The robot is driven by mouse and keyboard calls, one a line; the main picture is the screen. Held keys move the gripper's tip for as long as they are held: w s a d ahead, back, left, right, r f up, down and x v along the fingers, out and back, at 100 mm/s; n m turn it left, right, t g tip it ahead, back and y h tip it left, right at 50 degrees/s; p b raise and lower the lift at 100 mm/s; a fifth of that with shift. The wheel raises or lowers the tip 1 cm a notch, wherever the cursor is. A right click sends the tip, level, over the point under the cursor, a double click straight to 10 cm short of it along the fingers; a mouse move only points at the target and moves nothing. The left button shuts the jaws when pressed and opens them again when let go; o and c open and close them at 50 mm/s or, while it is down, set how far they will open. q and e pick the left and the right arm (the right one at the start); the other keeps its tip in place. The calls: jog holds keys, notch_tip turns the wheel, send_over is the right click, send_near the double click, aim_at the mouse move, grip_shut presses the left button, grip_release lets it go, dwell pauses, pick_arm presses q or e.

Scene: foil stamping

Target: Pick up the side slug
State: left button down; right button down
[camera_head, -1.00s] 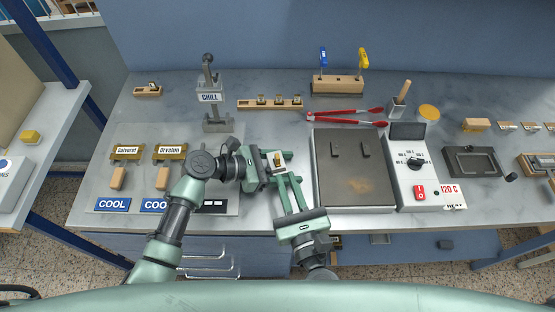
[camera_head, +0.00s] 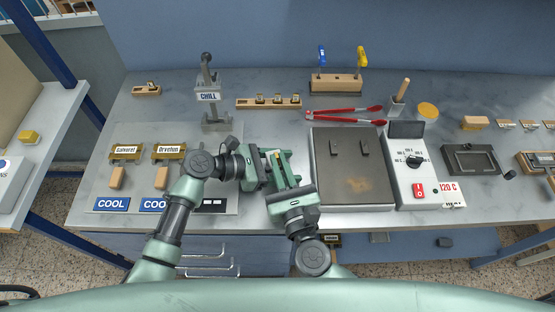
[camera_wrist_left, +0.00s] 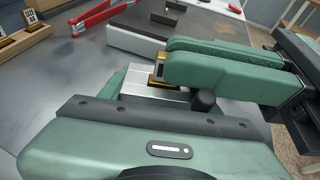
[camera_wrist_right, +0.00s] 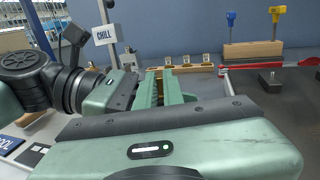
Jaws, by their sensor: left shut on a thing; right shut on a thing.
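My left gripper (camera_head: 264,168) is shut at the middle of the bench's front part. In the left wrist view it is at a pale metal holder (camera_wrist_left: 147,88), which it appears to grip. A small brass-coloured slug (camera_wrist_left: 157,70) stands at this holder, at the tips of my right gripper's green fingers (camera_wrist_left: 168,62). My right gripper (camera_head: 280,162) reaches in from below, close against the left one, and is shut on the slug. In the right wrist view a brass-coloured part (camera_wrist_right: 175,92) shows between the fingers. The fingers hide most of the slug, so I cannot tell whether it still touches the holder.
Right of the grippers lies a dark hot plate (camera_head: 352,185) beside a white control box (camera_head: 415,180). Red tongs (camera_head: 340,116) lie behind it. A CHILL stand (camera_head: 210,105) and a wooden rack (camera_head: 268,103) are behind. Two brass holders (camera_head: 125,152) sit at left.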

jog(key=shift+r, duration=0.15)
notch_tip(320, 180, up, 10)
dwell(0.4)
pick_arm(q)
jog(key=shift+c, duration=1.4)
grip_release()
jog(key=shift+a, duration=0.1)
jog(key=v, duration=1.2)
jog(key=shift+f, duration=0.1)
